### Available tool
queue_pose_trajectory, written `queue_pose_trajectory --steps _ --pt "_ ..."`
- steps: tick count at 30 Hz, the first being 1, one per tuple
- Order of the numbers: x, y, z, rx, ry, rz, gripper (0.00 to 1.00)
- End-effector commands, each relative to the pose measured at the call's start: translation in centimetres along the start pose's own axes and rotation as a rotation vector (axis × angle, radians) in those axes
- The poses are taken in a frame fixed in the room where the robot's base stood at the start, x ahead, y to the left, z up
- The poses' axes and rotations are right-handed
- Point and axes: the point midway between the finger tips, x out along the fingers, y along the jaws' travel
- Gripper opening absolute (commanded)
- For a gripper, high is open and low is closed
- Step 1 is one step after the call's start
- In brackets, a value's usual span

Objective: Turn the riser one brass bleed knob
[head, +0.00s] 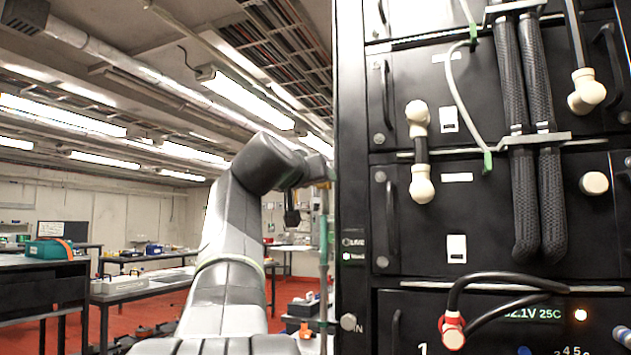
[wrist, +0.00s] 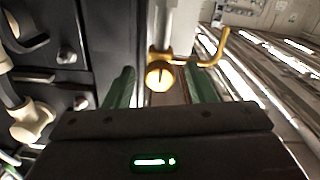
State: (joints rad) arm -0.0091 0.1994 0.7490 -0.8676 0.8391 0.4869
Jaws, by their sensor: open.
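The round brass knob (wrist: 159,78), with a dark slot across its face, sits on a pale vertical pipe (wrist: 181,25) in the wrist view. A brass lever arm (wrist: 215,52) sticks out to the right of the pipe. My gripper (wrist: 160,84) is open, one green finger on each side of the knob with a gap on both sides. I cannot tell how deep the knob is between them. In the head view the end of my arm reaches the rack's left edge; the knob and fingers cannot be made out there.
The black battery rack (head: 387,220) stands close on the right, with handles, black cables (head: 525,190) and cream connectors (head: 422,185). Its panel is also close at the left of the wrist view (wrist: 75,25). Workbenches (head: 140,283) stand behind on a red floor.

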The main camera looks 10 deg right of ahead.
Motion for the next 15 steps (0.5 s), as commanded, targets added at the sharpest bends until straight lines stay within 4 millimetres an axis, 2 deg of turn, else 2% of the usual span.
queue_pose_trajectory --steps 5,15 --pt "-1.7 0.0 0.0 0.001 0.002 -0.001 0.5" --pt "-9.3 -0.1 0.0 0.002 0.002 -0.005 0.5"
